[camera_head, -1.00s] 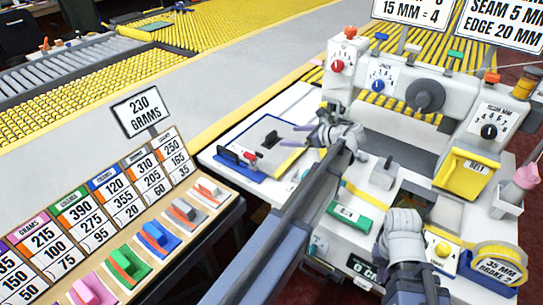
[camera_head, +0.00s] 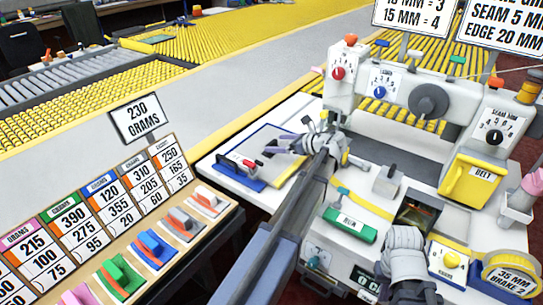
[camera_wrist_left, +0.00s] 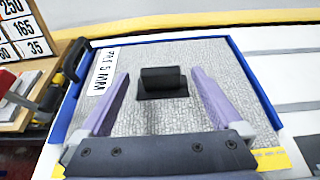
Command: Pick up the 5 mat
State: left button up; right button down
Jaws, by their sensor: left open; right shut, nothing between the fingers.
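The 5 mm mat (camera_wrist_left: 150,122) is a grey textured sheet with a white label reading 5 MM. It lies in a blue-edged tray (camera_wrist_left: 240,75). A black block-shaped handle (camera_wrist_left: 163,78) stands on its middle. My left gripper (camera_wrist_left: 161,76) is open, with its two purple fingers on either side of the handle and apart from it. In the head view the left gripper (camera_head: 280,145) is over the mat's right part, and the arm hides some of it. My right gripper (camera_head: 405,238) is shut and empty in front of the machine, its fingertips hard to make out.
A red and black clamp-like piece (camera_head: 240,165) is at the tray's left edge. A rack of coloured handled blocks (camera_head: 150,245) and number cards stands at left. The white machine (camera_head: 400,95) with dials, a green RUN button (camera_head: 350,222) and a yellow BELT bin (camera_head: 470,182) fills the right.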

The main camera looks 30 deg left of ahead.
pick_arm(q)
jog(key=shift+x, duration=1)
grip_shut()
